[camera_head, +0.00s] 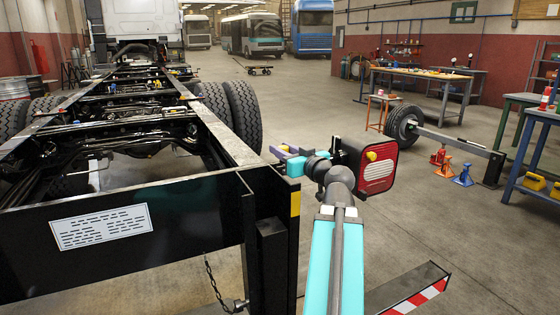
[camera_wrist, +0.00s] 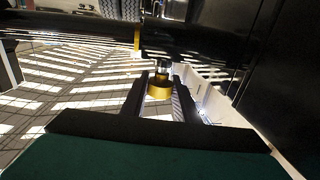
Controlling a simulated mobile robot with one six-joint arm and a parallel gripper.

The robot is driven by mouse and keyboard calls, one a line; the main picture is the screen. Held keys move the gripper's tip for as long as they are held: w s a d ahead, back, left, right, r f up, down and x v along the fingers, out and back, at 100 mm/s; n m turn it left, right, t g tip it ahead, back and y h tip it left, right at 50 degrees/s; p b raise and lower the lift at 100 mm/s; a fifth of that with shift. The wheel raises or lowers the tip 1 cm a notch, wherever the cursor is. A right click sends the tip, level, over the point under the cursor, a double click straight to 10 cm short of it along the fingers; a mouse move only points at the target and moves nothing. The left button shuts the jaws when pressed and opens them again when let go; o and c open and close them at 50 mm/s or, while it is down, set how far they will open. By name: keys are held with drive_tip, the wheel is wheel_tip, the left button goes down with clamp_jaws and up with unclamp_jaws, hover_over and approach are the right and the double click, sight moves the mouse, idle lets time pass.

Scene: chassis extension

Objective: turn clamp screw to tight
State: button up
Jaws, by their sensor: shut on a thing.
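The clamp screw has a yellow, round head (camera_wrist: 159,91) with a shiny metal shank above it, in the middle of the wrist view. It sits under a dark horizontal bar (camera_wrist: 195,38). The two dark fingers of my gripper (camera_wrist: 160,88) stand on either side of the yellow head and are shut on it. How far the screw is turned cannot be told. In the head view my arm reaches up to the right rear corner of the black chassis frame (camera_head: 205,205). The screw and fingertips cannot be made out there.
A red-and-white striped bar (camera_head: 415,300) lies low at the front right. Red and blue jack stands (camera_head: 462,175) and workbenches (camera_head: 425,78) stand at the right. Open floor lies between.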

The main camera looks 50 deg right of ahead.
drive_tip(key=shift+a+m+h+b, duration=0.1)
drive_tip(key=shift+m+h+b, duration=0.45)
drive_tip(key=shift+b, duration=0.7)
drive_tip(key=o, duration=1.1)
drive_tip(key=shift+c, duration=0.2)
